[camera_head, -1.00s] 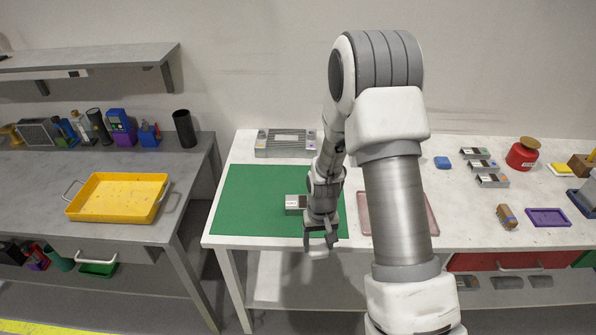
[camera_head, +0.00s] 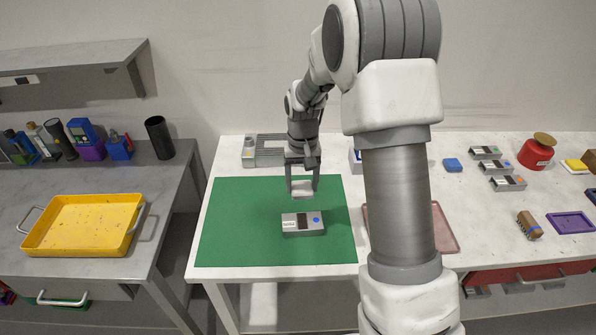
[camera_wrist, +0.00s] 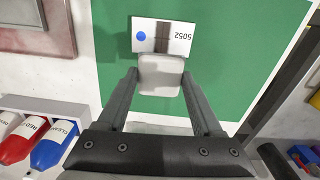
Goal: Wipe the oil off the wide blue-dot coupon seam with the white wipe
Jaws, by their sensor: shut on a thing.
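The wide coupon (camera_head: 290,232), a grey block with a blue dot and a white label, lies on the green mat (camera_head: 225,240). In the wrist view the coupon (camera_wrist: 178,29) has a blue dot, a dark seam band across its middle and a label reading 5052. My gripper (camera_head: 302,189) is shut on the white wipe (camera_head: 302,187), a pale rounded pad. In the wrist view the wipe (camera_wrist: 161,76) sits between the fingers and overlaps the coupon's edge. In the head view it is just behind the coupon; I cannot tell whether they touch.
A grey fixture (camera_head: 268,155) stands behind the mat. A pink tray (camera_head: 445,230) is to the right, partly behind my arm. Smaller coupons (camera_head: 507,184) lie farther right. Red and blue bottles (camera_wrist: 52,146) stand in a rack. The mat around the coupon is clear.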

